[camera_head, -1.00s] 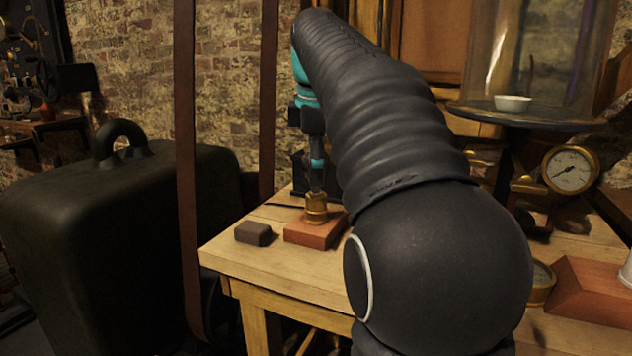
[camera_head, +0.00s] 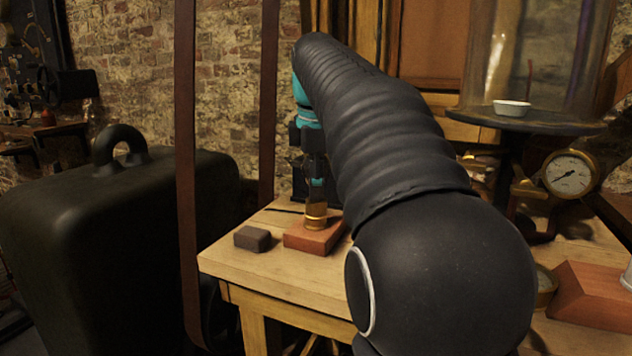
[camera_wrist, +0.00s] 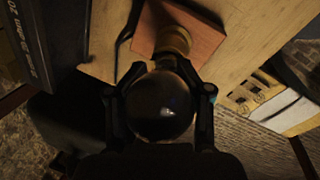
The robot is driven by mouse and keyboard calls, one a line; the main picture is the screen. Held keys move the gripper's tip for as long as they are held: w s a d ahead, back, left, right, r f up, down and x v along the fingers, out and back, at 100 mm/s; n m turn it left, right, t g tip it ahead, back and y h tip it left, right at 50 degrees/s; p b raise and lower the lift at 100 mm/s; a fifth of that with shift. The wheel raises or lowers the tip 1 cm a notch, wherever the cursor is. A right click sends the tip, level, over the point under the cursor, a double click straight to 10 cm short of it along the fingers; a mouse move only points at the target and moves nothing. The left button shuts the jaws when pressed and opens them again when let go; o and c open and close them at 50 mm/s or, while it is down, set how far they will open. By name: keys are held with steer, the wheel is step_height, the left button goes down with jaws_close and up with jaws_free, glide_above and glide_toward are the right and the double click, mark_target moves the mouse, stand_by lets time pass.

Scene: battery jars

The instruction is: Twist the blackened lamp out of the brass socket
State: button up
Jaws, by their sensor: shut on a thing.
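The blackened lamp (camera_wrist: 160,106) is a dark, glossy round bulb in the wrist view. My gripper (camera_wrist: 160,75) has a finger on each side of the lamp and is shut on it. The brass socket (camera_wrist: 175,40) lies just beyond the lamp, on a reddish wooden block (camera_wrist: 205,38). In the head view the socket (camera_head: 315,216) stands upright on its block (camera_head: 312,237) near the table's left corner, with my gripper (camera_head: 314,185) pointing down over it. The lamp is mostly hidden there. I cannot tell how far it is seated.
A small dark block (camera_head: 252,238) lies left of the socket's base on the wooden table (camera_head: 285,283). A black case (camera_head: 110,240) stands left of the table. A brass gauge (camera_head: 570,173) and a glass jar (camera_head: 530,55) over a white dish (camera_head: 512,108) are at right.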

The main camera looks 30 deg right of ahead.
steer(key=shift+r, duration=0.15)
steer(key=shift+w+r+n+p, duration=0.1)
steer(key=shift+n+p, duration=0.45)
steer(key=shift+n, duration=0.05)
steer(key=n+p, duration=0.1)
steer(key=n, duration=0.1)
steer(key=shift+n+y, duration=0.3)
steer(key=shift+y, duration=0.1)
steer(key=shift+f+n, duration=0.2)
steer(key=shift+n, duration=0.3)
steer(key=shift+n+y, duration=0.3)
steer(key=shift+n, duration=0.5)
steer(key=shift+a+f+n+g, duration=0.1)
steer(key=shift+n+g, duration=0.2)
steer(key=shift+n, duration=0.9)
steer(key=n, duration=0.4)
steer(key=shift+a+y, duration=0.1)
steer(key=shift+y, duration=0.2)
